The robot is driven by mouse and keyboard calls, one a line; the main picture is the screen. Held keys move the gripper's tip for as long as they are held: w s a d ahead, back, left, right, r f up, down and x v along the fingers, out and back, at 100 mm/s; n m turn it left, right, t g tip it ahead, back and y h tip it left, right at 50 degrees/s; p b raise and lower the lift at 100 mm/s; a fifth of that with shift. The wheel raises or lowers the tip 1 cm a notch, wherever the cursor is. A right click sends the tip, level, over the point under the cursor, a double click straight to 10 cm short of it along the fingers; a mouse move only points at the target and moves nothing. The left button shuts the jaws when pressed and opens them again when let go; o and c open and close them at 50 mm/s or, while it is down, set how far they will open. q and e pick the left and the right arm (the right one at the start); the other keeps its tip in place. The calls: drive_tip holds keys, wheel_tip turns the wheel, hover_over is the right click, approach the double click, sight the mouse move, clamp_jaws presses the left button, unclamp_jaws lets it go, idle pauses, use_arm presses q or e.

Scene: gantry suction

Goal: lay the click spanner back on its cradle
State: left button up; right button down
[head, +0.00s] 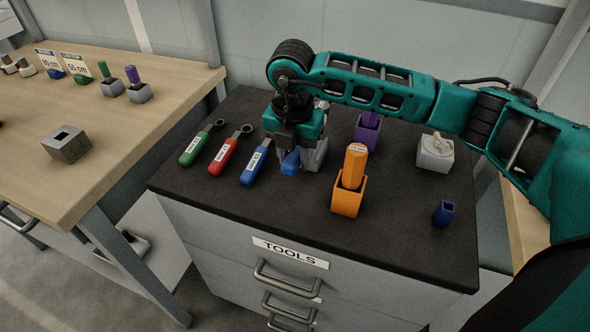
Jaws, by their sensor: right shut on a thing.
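My right gripper (294,146) is low over the middle of the dark tool-cabinet top, pointing down. It is shut on a blue-ended thing (290,162), which looks like the click spanner's handle; the gripper hides most of it. A grey block (316,155), perhaps the cradle, stands right behind and beside the gripper. I cannot tell whether the held thing touches it. My left gripper is not in view.
Green (196,147), red (227,154) and blue (256,163) ring spanners lie left of the gripper. An orange holder (347,200), purple holder (368,129), grey box (435,153) and dark blue cup (443,213) stand to the right. The front right top is mostly clear.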

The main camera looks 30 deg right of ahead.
drive_tip(key=shift+f, duration=2.2)
drive_tip(key=c, duration=0.7)
unclamp_jaws()
drive_tip(key=r, duration=1.2)
drive_tip(key=shift+s+a, duration=0.35)
drive_tip(key=shift+a, duration=0.05)
